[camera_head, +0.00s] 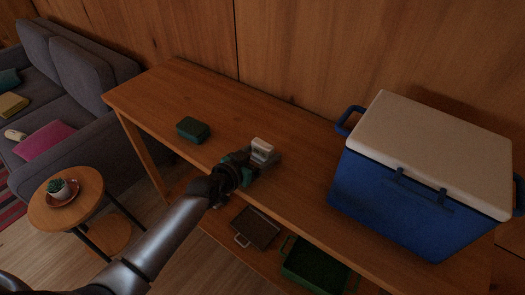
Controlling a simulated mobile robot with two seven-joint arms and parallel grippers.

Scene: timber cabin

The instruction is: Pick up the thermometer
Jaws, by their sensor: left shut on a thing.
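A small white object (262,146), which looks like the thermometer, is at the tip of my left gripper (258,158), over the wooden table. The gripper is shut on it, and the fingers hide its lower part. I cannot tell whether it still touches the tabletop. My left arm reaches in from the lower left, across the table's front edge. My right gripper is not in view.
A green box (193,130) lies left of my gripper on the wooden table (172,88). A large blue cooler (385,200) with a white lid stands at right. Trays sit on the shelf below. A round side table (90,187) and a sofa (85,65) are at left.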

